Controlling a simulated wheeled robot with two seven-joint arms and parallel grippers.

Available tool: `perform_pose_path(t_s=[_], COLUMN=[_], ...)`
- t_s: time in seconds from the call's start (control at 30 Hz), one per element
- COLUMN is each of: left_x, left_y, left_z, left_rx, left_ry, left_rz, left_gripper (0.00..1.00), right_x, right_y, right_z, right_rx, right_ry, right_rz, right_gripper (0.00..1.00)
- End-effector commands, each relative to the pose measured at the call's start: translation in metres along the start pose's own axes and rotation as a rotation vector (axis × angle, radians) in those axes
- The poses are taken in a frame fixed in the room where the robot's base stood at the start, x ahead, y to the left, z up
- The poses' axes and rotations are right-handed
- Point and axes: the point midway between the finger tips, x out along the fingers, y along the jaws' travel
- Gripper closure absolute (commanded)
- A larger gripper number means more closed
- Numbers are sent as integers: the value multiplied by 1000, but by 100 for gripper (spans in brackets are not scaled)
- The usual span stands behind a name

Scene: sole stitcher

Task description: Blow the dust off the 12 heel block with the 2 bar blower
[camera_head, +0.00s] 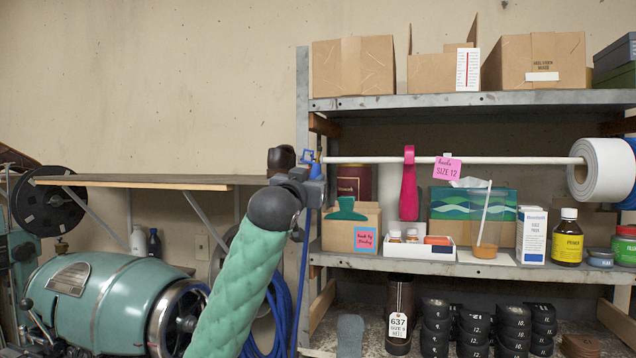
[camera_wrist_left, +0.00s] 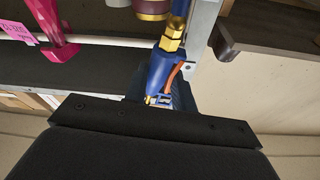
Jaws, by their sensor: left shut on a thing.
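My left gripper (camera_head: 308,182) is at the end of the green padded arm, beside the left post of the shelf rack. It is shut on the blue blower (camera_head: 316,171), which shows only in part. In the left wrist view the blower (camera_wrist_left: 158,72) has a brass fitting and an orange lever; my left gripper (camera_wrist_left: 160,101) closes around its lower part, and the fingertips are mostly hidden. Black heel blocks stand in several stacks on the bottom shelf. One stack (camera_head: 473,330) appears to read 12; dust on it is too small to tell. My right gripper is not in view.
The grey shelf rack (camera_head: 450,101) has a rod with a pink shoehorn (camera_head: 409,187) and a pink size 12 tag (camera_head: 448,170). Boxes and bottles fill the middle shelf. A wooden wall shelf (camera_head: 150,181) is at left, above a green machine (camera_head: 95,300). Blue hose (camera_head: 280,310) hangs below.

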Motion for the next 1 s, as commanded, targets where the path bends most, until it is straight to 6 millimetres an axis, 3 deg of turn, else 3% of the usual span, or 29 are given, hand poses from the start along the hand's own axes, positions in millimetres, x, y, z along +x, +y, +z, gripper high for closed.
perform_pose_path(t_s=[0.43, 1.0], left_x=[-13, -58], left_y=[0, 0], left_z=[-3, -15], left_rx=[0, 0], left_ry=[2, 2], left_rz=[1, 1], left_gripper=[100, 100], right_x=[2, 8], right_y=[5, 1], right_z=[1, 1], right_rx=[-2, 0], right_ry=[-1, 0], right_rz=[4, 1], right_gripper=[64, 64])
